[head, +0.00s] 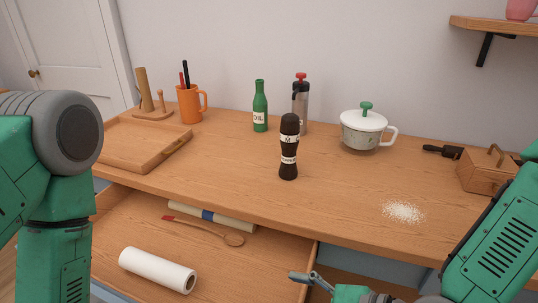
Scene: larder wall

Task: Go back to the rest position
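My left arm (62,190) comes in along the left edge; its gripper is outside the picture. My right arm (492,245) comes in at the lower right. Part of my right gripper (312,281) shows at the bottom edge, by the front corner of the open drawer (240,277). The rest of this gripper is cut off, so I cannot tell whether it is open or shut. I see nothing held in its visible part.
On the worktop (235,180) stand a dark pepper mill (289,150), green oil bottle (260,108), lidded pot (365,130), orange mug (190,105) and wooden tray (130,143). White grains (403,212) lie front right. The drawer holds a white roll (157,270) and wooden spoon (205,231).

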